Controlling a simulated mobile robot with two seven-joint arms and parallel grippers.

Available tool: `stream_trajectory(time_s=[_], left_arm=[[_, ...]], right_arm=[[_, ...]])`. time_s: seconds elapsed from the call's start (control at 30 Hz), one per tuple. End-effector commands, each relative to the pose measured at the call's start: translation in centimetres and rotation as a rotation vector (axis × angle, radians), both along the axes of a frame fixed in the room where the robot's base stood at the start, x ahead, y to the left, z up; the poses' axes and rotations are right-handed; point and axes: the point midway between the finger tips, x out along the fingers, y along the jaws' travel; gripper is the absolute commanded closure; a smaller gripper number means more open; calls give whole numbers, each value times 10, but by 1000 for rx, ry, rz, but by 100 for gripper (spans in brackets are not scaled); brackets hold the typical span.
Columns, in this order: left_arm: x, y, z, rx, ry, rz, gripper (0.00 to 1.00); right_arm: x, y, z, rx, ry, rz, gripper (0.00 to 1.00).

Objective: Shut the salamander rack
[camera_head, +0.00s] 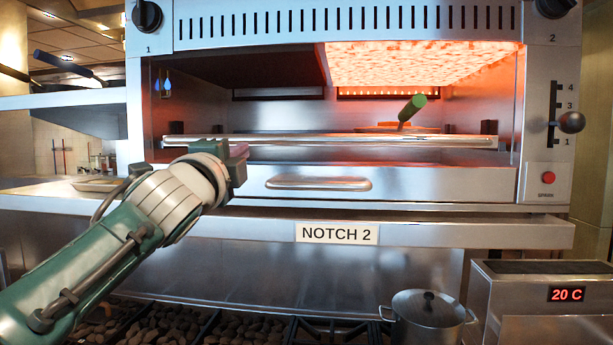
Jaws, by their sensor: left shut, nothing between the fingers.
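The salamander (345,20) fills the upper middle, with its right heating side glowing orange. Its rack shows as a long metal front bar (360,140) across the cooking opening. How far the rack stands out is hard to judge from here. My left gripper (240,158) is shut and empty, at the left part of the bar, with its tips in front of or against it. Whether it touches the bar cannot be told. My arm comes up from the lower left. My right gripper is out of view.
A green-handled item (412,107) stands on the rack at right. Below are a drawer handle (318,183) and a "NOTCH 2" label (337,233). A black-knobbed lever (571,122) is at right. A lidded pot (428,310) stands below, beside a unit reading "20 C" (566,294).

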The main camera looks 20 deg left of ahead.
Motion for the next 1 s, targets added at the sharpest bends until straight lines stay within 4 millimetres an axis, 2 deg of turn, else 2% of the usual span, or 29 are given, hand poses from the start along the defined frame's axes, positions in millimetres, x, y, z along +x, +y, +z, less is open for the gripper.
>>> stream_trajectory(time_s=[0.5,0.63,0.83,0.93,1.0], left_arm=[[-78,-23,-20,1,-1,-4,100],[-90,-26,-21,1,-1,-3,100],[-95,-28,-21,-2,1,-3,100],[-100,-29,-36,-64,36,-4,100],[-108,-30,-63,-182,99,-2,100]], right_arm=[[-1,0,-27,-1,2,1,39],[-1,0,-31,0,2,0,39],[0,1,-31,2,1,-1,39],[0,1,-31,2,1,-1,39],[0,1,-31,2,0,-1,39]])
